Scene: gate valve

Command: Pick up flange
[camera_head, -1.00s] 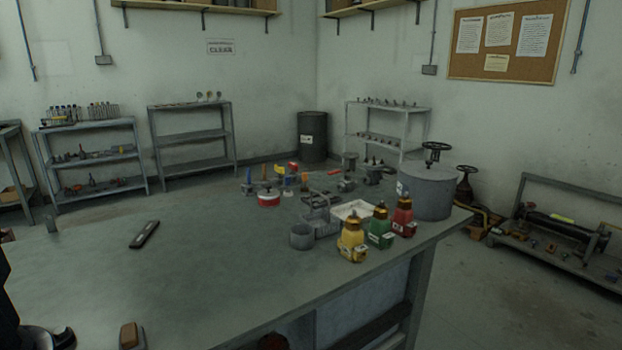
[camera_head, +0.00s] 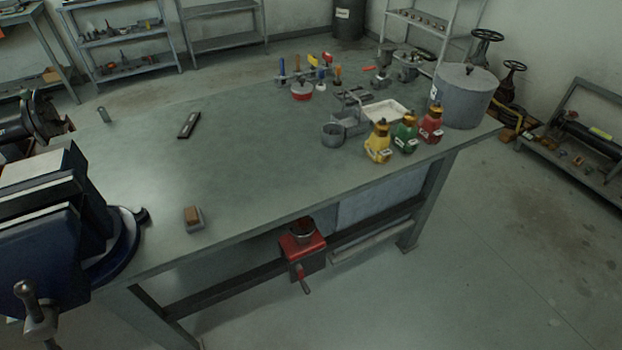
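I cannot pick out the flange for sure. Grey metal parts (camera_head: 408,67) stand at the back of the workbench (camera_head: 235,150), left of the big grey drum; they are too small to tell whether one is a flange. A short grey open cylinder (camera_head: 333,134) stands nearer the middle right of the bench, beside a grey metal piece (camera_head: 352,105). My gripper is not in view.
Yellow (camera_head: 378,143), green (camera_head: 404,134) and red (camera_head: 432,124) bottles stand near the right edge by a lidded drum (camera_head: 465,95). A blue vise (camera_head: 50,235) fills the left front corner. A brush-like block (camera_head: 193,217) lies near the front edge. The bench middle is clear.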

